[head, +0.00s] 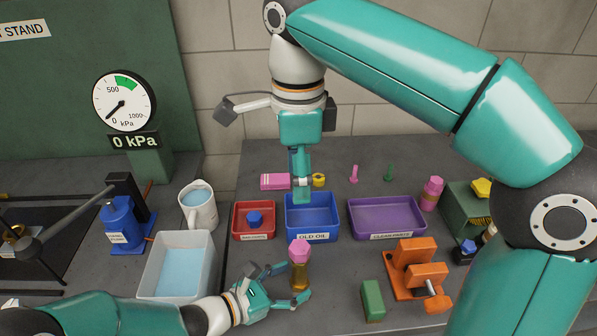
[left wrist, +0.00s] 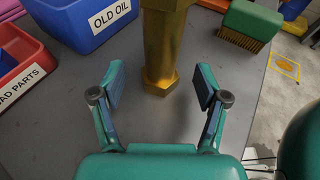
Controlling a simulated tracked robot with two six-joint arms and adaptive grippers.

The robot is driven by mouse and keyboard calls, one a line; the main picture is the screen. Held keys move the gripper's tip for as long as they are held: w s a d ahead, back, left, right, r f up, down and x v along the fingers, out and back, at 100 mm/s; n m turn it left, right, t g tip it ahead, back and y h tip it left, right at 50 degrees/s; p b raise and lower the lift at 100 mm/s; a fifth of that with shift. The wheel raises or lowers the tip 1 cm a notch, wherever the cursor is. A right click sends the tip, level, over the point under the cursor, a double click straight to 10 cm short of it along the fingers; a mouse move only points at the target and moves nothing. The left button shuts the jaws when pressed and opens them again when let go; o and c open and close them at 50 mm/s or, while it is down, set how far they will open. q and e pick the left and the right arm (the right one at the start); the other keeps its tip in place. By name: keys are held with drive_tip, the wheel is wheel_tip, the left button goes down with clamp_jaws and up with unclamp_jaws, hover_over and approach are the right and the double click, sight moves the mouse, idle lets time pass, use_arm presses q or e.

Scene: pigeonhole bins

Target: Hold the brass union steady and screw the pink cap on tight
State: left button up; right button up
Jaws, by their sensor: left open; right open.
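The brass union (head: 299,277) stands upright on the bench in front of the blue bin. The pink cap (head: 299,250) sits on its top; how tightly it is on I cannot tell. My left gripper (head: 288,284) is open low around the union. In the left wrist view, the brass union (left wrist: 162,50) stands between and slightly beyond the open fingers (left wrist: 160,84), with gaps on both sides; its top is out of that view. My right gripper (head: 302,190) points down over the blue bin, behind the union, apart from the cap; it is seen edge-on and appears empty.
Behind the union are a red bin (head: 237,233), a blue OLD OIL bin (head: 311,237) and a purple bin (head: 387,236). A tub of blue liquid (head: 152,290) stands left. An orange vise (head: 405,290) and a green-backed brush (head: 372,300) are right.

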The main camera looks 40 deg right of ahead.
use_arm(q)
drive_tip(key=v, duration=0.9)
drive_tip(key=shift+w+a+r, duration=0.1)
drive_tip(key=shift+a, duration=0.15)
drive_tip(key=shift+a+r, duration=0.15)
drive_tip(key=shift+a, duration=0.45)
